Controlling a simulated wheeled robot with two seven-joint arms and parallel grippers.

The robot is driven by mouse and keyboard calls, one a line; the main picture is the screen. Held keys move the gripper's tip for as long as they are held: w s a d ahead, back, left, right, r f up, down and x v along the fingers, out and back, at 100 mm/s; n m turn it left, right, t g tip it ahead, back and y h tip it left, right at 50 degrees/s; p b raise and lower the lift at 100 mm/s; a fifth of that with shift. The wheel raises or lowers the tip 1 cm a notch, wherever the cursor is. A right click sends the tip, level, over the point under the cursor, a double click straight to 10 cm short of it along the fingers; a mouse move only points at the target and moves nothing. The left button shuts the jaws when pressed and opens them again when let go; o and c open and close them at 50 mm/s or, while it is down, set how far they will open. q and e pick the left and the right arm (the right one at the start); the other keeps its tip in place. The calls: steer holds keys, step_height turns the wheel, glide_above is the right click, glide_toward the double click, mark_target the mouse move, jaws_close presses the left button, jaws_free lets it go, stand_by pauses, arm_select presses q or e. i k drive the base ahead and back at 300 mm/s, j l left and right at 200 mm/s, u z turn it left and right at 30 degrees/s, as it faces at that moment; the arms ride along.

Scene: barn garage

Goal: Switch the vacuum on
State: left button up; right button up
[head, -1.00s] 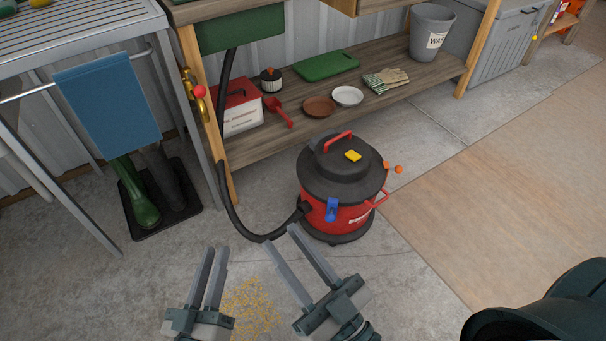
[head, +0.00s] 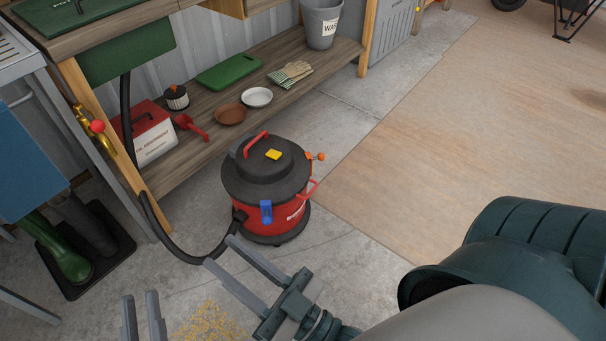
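The vacuum (head: 262,185) stands upright on the concrete floor, a red drum with a black lid, a red top handle and a blue latch. A yellow switch (head: 273,155) sits on top of the lid. A black hose (head: 185,252) runs from its side to the left. My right gripper (head: 223,252) is open and empty, in front of the vacuum and apart from the switch. My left gripper (head: 141,305) is at the bottom edge, its fingers apart and empty.
A wooden bench shelf (head: 195,155) behind the vacuum holds a red and white box (head: 150,135), bowls, gloves and a bin (head: 321,25). Yellow debris (head: 208,325) lies on the floor between my grippers. Boots (head: 62,250) stand on a tray at left.

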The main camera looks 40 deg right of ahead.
mark_target(274, 154)
steer(key=z, duration=2.15)
steer(key=i+j, duration=1)
steer(key=k+j, duration=0.15)
steer(key=j, duration=0.2)
steer(key=k+j, duration=0.1)
steer(key=j, duration=0.25)
steer(key=k+j, duration=0.15)
steer(key=j, duration=0.2)
